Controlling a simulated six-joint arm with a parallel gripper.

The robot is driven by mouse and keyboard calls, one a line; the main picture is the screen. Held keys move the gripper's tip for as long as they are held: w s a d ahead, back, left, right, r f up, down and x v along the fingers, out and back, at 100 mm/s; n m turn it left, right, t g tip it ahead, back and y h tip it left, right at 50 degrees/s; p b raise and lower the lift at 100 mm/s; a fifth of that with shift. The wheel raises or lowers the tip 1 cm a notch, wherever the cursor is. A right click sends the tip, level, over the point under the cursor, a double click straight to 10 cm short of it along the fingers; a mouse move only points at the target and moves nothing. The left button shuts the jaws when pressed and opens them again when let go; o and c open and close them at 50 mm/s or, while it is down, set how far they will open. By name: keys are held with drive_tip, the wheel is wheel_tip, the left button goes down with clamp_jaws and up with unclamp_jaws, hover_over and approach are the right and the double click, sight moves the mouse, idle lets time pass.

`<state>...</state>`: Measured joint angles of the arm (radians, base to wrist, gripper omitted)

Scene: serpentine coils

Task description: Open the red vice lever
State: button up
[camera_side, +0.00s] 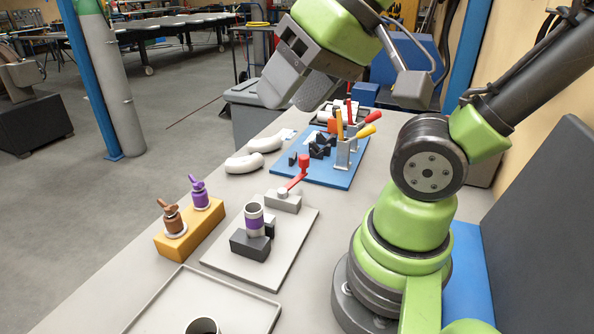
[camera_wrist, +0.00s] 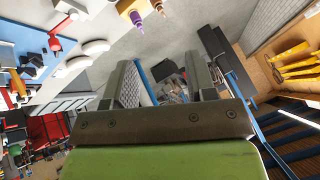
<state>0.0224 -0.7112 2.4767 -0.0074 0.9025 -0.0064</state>
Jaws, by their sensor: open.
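The red vice lever (camera_side: 300,172) rises tilted from the grey vice (camera_side: 283,201), on the far end of a light grey plate (camera_side: 232,265). A dark block (camera_side: 250,245) on the same plate holds a grey cylinder with a purple band (camera_side: 254,222). In the wrist view, a red piece beside a grey block at the top edge (camera_wrist: 62,6) looks like the lever, partly cut off. My gripper (camera_side: 294,96) is high above the bench, behind and well apart from the lever. Its two fingers stand apart with nothing between them, as the wrist view (camera_wrist: 160,72) also shows.
A blue board (camera_side: 318,178) behind the vice carries toggle clamps (camera_side: 345,148) with red and yellow handles. White curved pipes (camera_side: 244,163) lie left of it. A grey tray (camera_side: 165,308) is in front. Air above the vice is clear.

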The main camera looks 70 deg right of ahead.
drive_tip(key=w+d+f+m+g+h, duration=0.1)
drive_tip(key=w+d+m+g+h, duration=0.1)
drive_tip(key=w+d, duration=0.4)
drive_tip(key=m+g, duration=0.3)
drive_tip(key=g, duration=0.2)
hover_over(304, 156)
wheel_tip(304, 156, down, 13)
drive_tip(key=shift+a, duration=0.1)
wheel_tip(304, 156, down, 10)
clamp_jaws()
